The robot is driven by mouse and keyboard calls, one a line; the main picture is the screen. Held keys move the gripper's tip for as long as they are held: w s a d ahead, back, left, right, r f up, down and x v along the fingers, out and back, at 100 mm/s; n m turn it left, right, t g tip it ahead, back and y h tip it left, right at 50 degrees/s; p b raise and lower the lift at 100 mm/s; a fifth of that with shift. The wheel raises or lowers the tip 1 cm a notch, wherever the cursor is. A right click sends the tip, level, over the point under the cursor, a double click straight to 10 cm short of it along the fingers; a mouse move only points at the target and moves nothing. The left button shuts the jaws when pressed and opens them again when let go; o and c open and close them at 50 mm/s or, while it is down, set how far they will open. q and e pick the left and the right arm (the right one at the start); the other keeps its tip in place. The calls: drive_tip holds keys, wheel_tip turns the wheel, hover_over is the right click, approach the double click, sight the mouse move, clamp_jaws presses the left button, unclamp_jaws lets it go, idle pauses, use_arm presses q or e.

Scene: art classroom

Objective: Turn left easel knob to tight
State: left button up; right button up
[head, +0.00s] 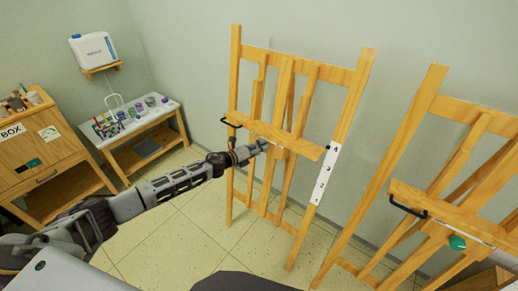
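The left easel (361,77) is a wooden frame standing near the wall in the middle of the head view. It has a horizontal ledge (303,147) with a black handle at its left end and a white plate with dark marks on its right leg. My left arm reaches in from the left, and its gripper (261,146) is at the middle of the ledge. The left easel's knob cannot be made out; the gripper covers that spot. The fingers are too small to tell whether they are open, shut or touching. My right gripper is not in view.
A second easel (418,107) with a green knob (457,243) stands at the right. At the left are a wooden cabinet (37,155), a paint table (158,116) and a white canister (94,49) on a wall shelf. Tiled floor is open between them.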

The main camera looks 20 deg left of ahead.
use_arm(q)
drive_tip(key=v, duration=0.7)
idle(0.5)
drive_tip(key=shift+s+a, duration=0.1)
drive_tip(key=shift+s, duration=0.05)
idle(0.6)
